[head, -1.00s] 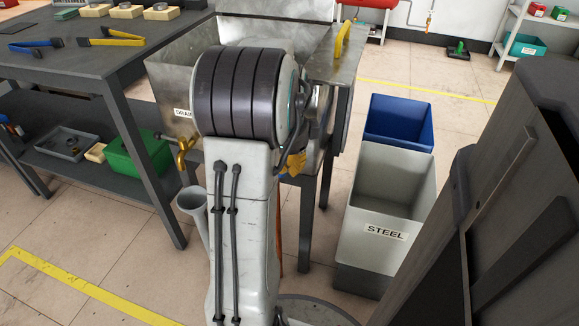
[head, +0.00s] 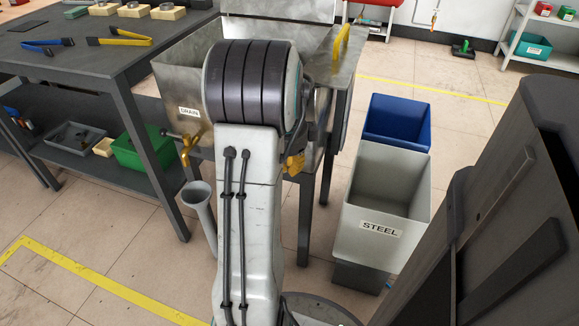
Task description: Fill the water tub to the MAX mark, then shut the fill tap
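The water tub (head: 172,84) is a grey metal tub on dark legs, with a DRAIN label on its front. A brass drain tap (head: 186,148) sticks out below the label. My own arm stands in front of the tub and hides much of its front and inside. No MAX mark or water level can be made out. A yellow handle (head: 341,42) stands on the metal plate at the tub's right; I cannot tell if it belongs to the fill tap. My gripper is hidden behind the arm. A small orange-yellow part (head: 294,163) shows beside the arm; I cannot tell what it is.
A grey funnel-topped pipe (head: 199,204) stands below the drain tap. A dark workbench (head: 100,62) with tongs is at left. A STEEL bin (head: 381,230) and a blue bin (head: 398,122) stand at right, near a dark cabinet (head: 520,210). Floor is open at lower left.

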